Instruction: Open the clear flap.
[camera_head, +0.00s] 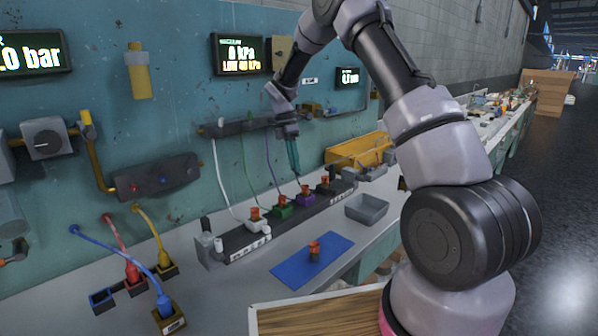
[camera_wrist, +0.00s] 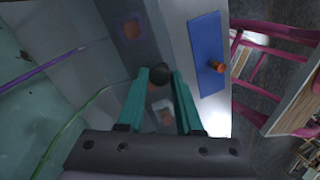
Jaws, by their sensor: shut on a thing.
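My gripper (camera_head: 296,172) points down over the long dark rail (camera_head: 238,240), close to the purple block (camera_head: 305,199) in the head view. Its teal fingers also show in the wrist view (camera_wrist: 160,76), closed on a small dark round knob (camera_wrist: 160,73). I cannot make out the clear flap's outline in either view, nor what the knob is fixed to. On the rail, a white block (camera_head: 257,222) and a green block (camera_head: 282,208) stand left of the purple one, with orange tops. The fingers partly hide the rail in the wrist view.
A blue mat (camera_head: 290,268) with an orange-topped piece (camera_head: 314,250) lies in front of the rail. A grey tray (camera_head: 366,209) is to its right and a yellow bin (camera_head: 352,152) behind. White, green and purple tubes hang along the wall near my gripper.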

